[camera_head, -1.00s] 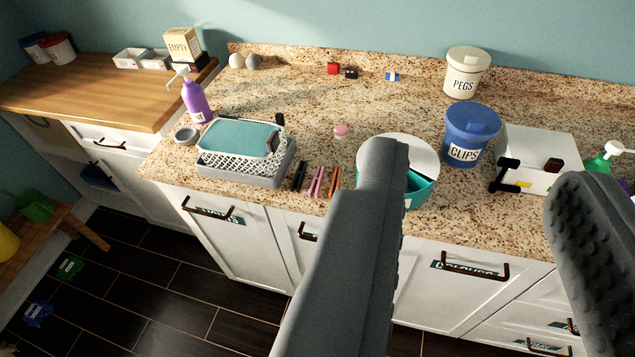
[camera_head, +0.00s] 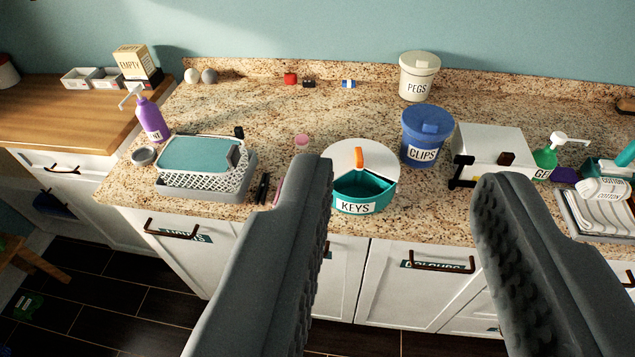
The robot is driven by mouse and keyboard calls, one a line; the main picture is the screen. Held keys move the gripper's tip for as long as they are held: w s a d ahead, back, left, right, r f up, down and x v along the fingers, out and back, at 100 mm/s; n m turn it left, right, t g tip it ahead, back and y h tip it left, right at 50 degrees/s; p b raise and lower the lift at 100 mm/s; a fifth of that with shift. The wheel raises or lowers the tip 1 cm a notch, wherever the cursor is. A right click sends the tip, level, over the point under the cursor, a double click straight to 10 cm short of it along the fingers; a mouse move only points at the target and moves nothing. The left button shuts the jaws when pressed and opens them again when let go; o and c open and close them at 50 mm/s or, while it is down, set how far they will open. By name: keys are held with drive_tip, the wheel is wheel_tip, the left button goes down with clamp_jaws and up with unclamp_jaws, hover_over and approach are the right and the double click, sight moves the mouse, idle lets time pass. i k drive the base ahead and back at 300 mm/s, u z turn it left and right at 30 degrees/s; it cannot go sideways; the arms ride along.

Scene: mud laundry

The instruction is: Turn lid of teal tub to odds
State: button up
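The teal tub (camera_head: 368,205) stands on the speckled counter near its front edge, left of the middle between my fingers. Its white round lid (camera_head: 382,157) has an orange knob and an open sector at the front. The sector shows the teal inside, above a label reading KEYS. No label reading odds can be made out. My gripper (camera_head: 395,175) is open and empty. Its two dark grey fingers are wide apart in the foreground, and the tub shows beyond them, apart from both. The left finger comes close to the tub's left side in the picture.
A blue CLIPS tub (camera_head: 426,140) stands close behind right of the teal tub, with a white box (camera_head: 493,150) farther right. A white basket (camera_head: 205,168) is on the left. The counter behind the teal tub is mostly clear.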

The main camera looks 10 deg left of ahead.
sight(347, 156)
drive_tip(key=i, duration=1.1)
drive_tip(key=u, duration=0.55)
